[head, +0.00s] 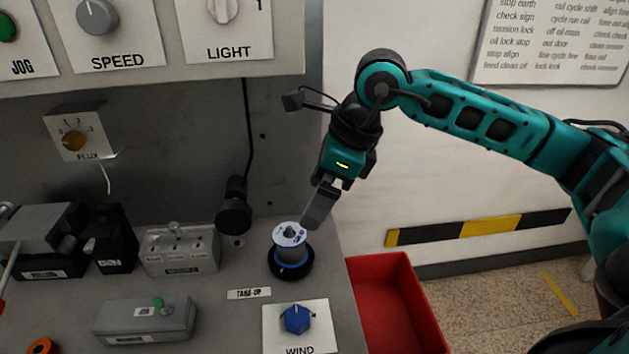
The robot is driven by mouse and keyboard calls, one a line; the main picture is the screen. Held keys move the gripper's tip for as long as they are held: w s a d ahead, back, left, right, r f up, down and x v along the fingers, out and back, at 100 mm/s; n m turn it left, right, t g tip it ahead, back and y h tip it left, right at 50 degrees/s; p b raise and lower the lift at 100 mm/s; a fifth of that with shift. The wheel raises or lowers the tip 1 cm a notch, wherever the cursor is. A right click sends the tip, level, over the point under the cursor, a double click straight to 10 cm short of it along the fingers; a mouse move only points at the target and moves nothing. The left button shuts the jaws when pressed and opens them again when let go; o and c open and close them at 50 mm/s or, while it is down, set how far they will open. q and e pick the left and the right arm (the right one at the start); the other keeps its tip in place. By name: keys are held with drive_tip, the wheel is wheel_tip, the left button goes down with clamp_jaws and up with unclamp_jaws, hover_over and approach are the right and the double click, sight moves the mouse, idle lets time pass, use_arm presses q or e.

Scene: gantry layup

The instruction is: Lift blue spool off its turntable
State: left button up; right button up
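The spool (291,256) stands upright on a round black turntable (277,274) near the right edge of the grey bench. My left gripper is not in view.
A red bin (398,300) stands right of the bench. A "TAKE-UP" label (249,294) and a blue WIND knob (296,318) lie in front of the spool. A black lamp-like fitting (234,210) stands behind left. Grey boxes (180,250) are further left.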

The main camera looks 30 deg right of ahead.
sight(291, 227)
drive_tip(key=x, duration=1.1)
drive_tip(key=shift+w+a+f, duration=0.15)
drive_tip(key=shift+f, duration=0.15)
drive_tip(key=c, duration=1.2)
drive_tip(key=shift+r, duration=0.1)
drive_tip(key=shift+r+p, duration=0.95)
drive_tip(key=shift+r, duration=0.45)
drive_tip(key=shift+r+p, duration=0.65)
drive_tip(key=shift+r, duration=0.8)
drive_tip(key=shift+r, duration=1.55)
drive_tip(key=shift+r, duration=1.6)
